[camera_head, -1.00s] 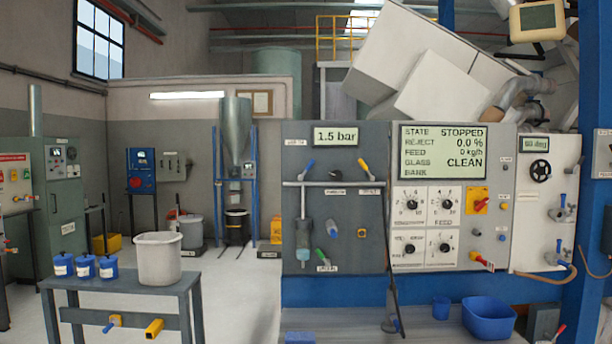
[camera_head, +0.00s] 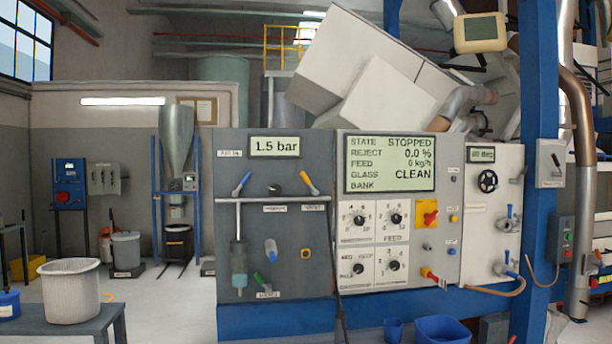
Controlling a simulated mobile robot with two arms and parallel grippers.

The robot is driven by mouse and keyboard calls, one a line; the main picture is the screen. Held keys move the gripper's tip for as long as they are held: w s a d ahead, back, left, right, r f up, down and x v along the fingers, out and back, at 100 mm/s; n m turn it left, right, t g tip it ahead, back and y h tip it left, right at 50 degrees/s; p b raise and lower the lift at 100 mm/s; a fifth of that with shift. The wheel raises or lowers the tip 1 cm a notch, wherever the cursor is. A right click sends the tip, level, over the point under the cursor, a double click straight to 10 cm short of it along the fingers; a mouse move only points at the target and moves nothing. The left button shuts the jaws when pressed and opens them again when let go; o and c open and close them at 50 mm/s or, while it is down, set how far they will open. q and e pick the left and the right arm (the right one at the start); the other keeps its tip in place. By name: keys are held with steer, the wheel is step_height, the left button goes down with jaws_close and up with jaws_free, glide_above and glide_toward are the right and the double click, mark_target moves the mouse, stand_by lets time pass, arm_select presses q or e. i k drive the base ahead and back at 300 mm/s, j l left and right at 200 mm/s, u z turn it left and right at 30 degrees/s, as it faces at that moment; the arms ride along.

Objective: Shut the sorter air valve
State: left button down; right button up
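A grey air panel (camera_head: 225,180) faces me, with a display (camera_head: 274,146) reading 1.5 bar. A blue lever (camera_head: 241,184) and a yellow lever (camera_head: 308,183) sit on its upper part, both tilted. A green lever (camera_head: 261,281) is low on the panel, and a blue-grey knob or handle (camera_head: 271,251) is above it. The small labels are too blurred to read, so I cannot tell which lever is the sorter air valve. Neither gripper is in view.
The white control panel (camera_head: 345,225) beside it reads STOPPED and CLEAN. A blue post (camera_head: 538,130) stands at right. A table with a white bucket (camera_head: 70,290) is at lower left. A blue tub (camera_head: 442,329) sits below the panels. Open floor lies left of the panels.

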mark_target(235, 193)
steer(key=i+j+z, duration=0.1)
steer(key=i+z, duration=0.3)
steer(key=i+j+z, duration=0.35)
steer(key=i, duration=0.2)
steer(key=i+l, duration=0.05)
steer(key=l, duration=0.05)
